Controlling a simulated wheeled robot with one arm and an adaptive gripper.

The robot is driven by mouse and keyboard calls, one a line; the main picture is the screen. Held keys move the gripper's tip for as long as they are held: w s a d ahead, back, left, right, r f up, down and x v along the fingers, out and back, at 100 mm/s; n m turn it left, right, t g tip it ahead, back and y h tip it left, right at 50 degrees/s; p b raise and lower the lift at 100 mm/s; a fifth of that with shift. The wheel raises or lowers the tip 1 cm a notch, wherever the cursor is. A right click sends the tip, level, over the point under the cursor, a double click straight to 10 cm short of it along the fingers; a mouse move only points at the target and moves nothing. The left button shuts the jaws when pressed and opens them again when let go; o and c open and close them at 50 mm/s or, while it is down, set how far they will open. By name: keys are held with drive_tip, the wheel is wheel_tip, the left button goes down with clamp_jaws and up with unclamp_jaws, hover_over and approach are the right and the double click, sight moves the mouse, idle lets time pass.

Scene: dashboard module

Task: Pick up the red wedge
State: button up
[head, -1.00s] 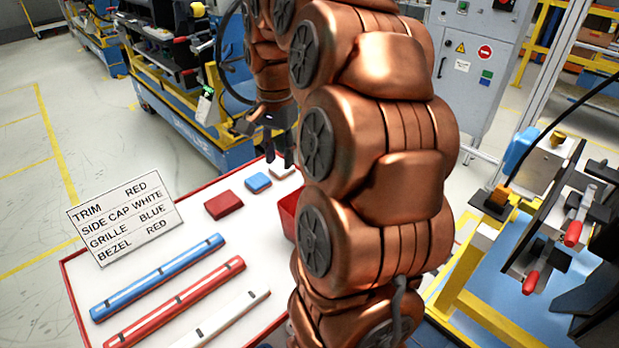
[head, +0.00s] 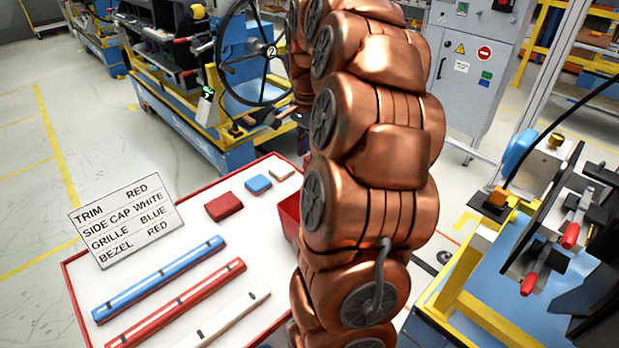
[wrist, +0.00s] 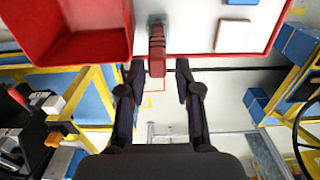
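In the wrist view, a narrow ribbed red piece (wrist: 157,50), which looks like the red wedge, lies at the white table's red edge, beside the red bin. Its near end appears between my fingertips; I cannot tell whether it is at their depth. My gripper (wrist: 159,68) is open, one finger on each side, with nothing visibly clamped. In the head view my copper arm hides this piece and most of the gripper. A flat red block (head: 224,206) lies on the table there, apart from the gripper.
The red bin (wrist: 85,50) is left of the ribbed piece; a white block (wrist: 233,36) is to its right. A blue block (head: 258,184) and blue, red and white bars lie on the table (head: 240,250). A handwheel (head: 250,52) stands behind.

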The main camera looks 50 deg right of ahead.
drive_tip(key=shift+s+f+p, duration=0.15)
drive_tip(key=shift+f+p, duration=0.65)
drive_tip(key=shift+f, duration=1.4)
clamp_jaws()
